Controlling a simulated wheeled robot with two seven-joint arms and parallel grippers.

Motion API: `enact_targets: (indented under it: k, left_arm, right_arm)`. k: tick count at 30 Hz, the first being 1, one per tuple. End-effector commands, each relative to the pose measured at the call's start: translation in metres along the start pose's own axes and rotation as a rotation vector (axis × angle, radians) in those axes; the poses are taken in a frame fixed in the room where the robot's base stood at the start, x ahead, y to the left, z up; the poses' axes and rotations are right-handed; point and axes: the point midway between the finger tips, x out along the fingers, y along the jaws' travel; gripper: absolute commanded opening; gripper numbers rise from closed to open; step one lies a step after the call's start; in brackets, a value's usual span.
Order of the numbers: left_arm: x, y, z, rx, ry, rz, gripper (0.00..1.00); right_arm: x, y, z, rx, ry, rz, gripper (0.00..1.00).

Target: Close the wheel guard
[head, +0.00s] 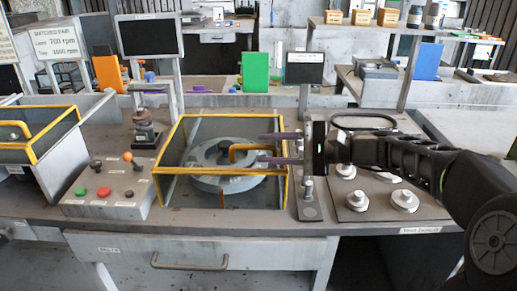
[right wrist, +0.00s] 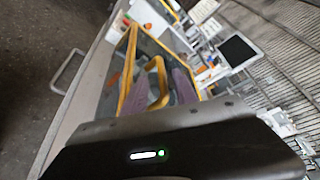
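The wheel guard (head: 174,146) is a yellow-framed, see-through box in the middle of the bench in the head view, with a round grey wheel (head: 221,184) behind its panels. A bent yellow handle (head: 240,147) shows over the wheel. I cannot tell how far the guard is open. My right gripper (head: 262,148) reaches in from the right, its two purple fingers apart at the right end of the handle. In the right wrist view the handle (right wrist: 161,68) shows between the open fingers (right wrist: 160,84); contact is unclear. My left gripper is not in view.
A control box (head: 108,190) with green and red buttons and an orange-knobbed lever stands left of the guard. Another yellow-framed guard (head: 40,150) is at far left. Round metal parts (head: 404,200) sit on a plate at right. A dark screen (head: 304,70) stands behind.

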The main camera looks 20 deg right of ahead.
Motion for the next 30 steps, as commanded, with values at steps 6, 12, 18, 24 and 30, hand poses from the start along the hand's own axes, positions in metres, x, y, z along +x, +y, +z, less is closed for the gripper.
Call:
enact_targets:
  k: [6,12,18,24,30]
  left_arm:
    - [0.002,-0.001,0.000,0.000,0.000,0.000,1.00]
    - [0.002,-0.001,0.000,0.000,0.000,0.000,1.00]
    - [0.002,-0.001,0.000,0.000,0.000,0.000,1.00]
    - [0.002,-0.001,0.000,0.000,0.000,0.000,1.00]
    - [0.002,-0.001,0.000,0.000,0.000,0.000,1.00]
  right_arm:
    - [-0.034,0.000,0.000,0.000,0.002,0.000,0.34]
    - [-0.042,0.001,0.000,0.000,0.000,0.001,0.34]
    - [-0.042,0.001,0.000,0.000,-0.001,0.001,0.34]
    - [-0.042,0.001,0.000,0.000,-0.001,0.001,0.34]
    - [-0.042,0.001,0.000,0.000,-0.001,0.001,0.34]
